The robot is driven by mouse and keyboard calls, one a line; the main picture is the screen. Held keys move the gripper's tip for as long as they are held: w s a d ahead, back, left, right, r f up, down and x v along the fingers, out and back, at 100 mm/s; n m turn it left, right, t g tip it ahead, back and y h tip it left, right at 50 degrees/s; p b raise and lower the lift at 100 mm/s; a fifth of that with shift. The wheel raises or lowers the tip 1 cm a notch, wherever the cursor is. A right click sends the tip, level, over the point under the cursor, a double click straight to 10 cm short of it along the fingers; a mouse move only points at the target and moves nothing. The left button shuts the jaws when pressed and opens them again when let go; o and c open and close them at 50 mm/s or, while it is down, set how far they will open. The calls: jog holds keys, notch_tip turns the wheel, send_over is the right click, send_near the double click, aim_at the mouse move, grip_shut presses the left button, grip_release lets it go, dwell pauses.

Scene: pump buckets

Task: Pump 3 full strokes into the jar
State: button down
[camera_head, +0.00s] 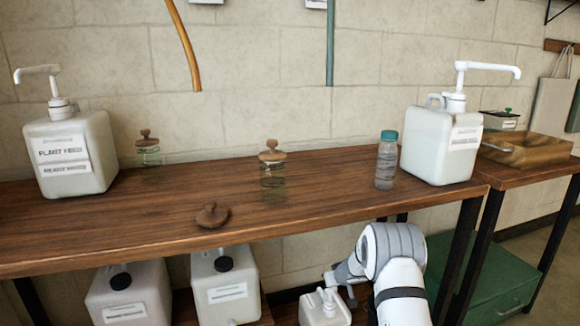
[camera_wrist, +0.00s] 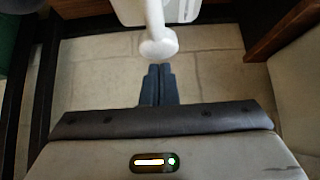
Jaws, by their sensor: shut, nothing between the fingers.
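A small white pump bucket (camera_head: 325,310) stands low under the bench, partly cut off by the frame. In the wrist view a white pump part with a rounded end (camera_wrist: 158,46) sits just beyond my fingertips, with a white body behind it. My gripper (camera_wrist: 159,72) is shut and empty, its dark fingers together just below that rounded end; contact cannot be told. Two large white pump buckets, left (camera_head: 72,155) and right (camera_head: 440,145), stand on the bench. Two clear glass jars, one in the middle (camera_head: 272,176) and one behind (camera_head: 149,158), have wooden lids on.
A loose wooden lid (camera_head: 212,215) lies on the wooden bench (camera_head: 130,232). A teal-capped bottle (camera_head: 386,165) stands near the right bucket. Two white jugs (camera_head: 130,295) (camera_head: 225,290) and a green chest (camera_head: 500,275) are below. Dark legs flank my gripper.

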jog(key=shift+r+p, duration=1.35)
jog(key=shift+r, duration=1.2)
